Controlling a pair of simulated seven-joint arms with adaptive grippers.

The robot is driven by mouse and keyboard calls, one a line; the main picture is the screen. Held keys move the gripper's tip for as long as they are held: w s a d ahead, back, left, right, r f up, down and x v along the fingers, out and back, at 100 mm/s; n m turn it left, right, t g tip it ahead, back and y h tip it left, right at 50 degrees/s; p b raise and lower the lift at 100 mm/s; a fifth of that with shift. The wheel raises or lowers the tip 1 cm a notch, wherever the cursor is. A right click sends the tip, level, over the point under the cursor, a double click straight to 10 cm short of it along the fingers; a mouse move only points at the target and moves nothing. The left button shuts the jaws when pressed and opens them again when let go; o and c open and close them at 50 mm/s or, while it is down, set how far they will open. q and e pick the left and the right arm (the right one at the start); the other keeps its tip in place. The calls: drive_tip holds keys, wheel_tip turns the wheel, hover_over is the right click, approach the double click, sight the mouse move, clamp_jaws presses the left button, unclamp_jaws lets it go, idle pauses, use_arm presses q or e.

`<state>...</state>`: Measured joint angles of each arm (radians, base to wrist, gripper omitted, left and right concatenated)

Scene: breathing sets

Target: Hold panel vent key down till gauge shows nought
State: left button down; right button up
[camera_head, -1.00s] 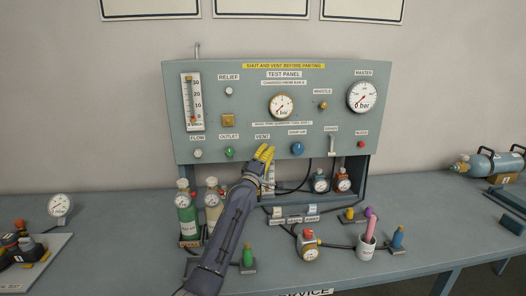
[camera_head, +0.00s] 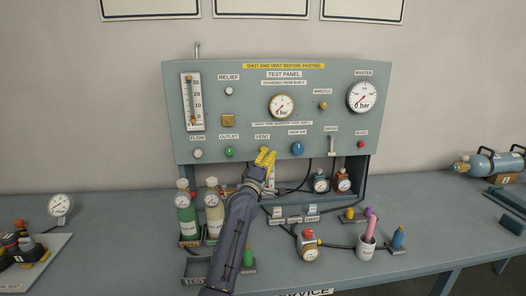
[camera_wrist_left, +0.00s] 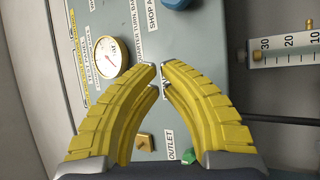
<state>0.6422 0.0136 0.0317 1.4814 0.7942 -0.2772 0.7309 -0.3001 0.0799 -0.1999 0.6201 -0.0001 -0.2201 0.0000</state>
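The grey-green test panel (camera_head: 216,91) stands against the wall. Its VENT label (camera_head: 262,136) shows just above my left gripper (camera_head: 267,154); the vent key itself is hidden from me. The yellow fingers are at the panel's lower edge, and I cannot tell whether they touch it. In the left wrist view the fingertips (camera_wrist_left: 161,70) nearly meet, with a thin gap and nothing clearly held. The middle gauge (camera_head: 281,106) also shows in the left wrist view (camera_wrist_left: 108,57); its reading is too small to tell. The master gauge (camera_head: 362,96) is labelled 0 bar. My right gripper is out of view.
A green outlet knob (camera_head: 230,152) is left of my gripper and a blue knob (camera_head: 298,149) right of it. Green (camera_head: 187,217) and cream (camera_head: 213,224) bottles stand close beside my left arm. Hoses and small fittings lie below the panel.

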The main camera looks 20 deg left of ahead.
use_arm(q)
drive_tip(key=shift+s+d, duration=0.3)
drive_tip(key=shift+s, duration=0.5)
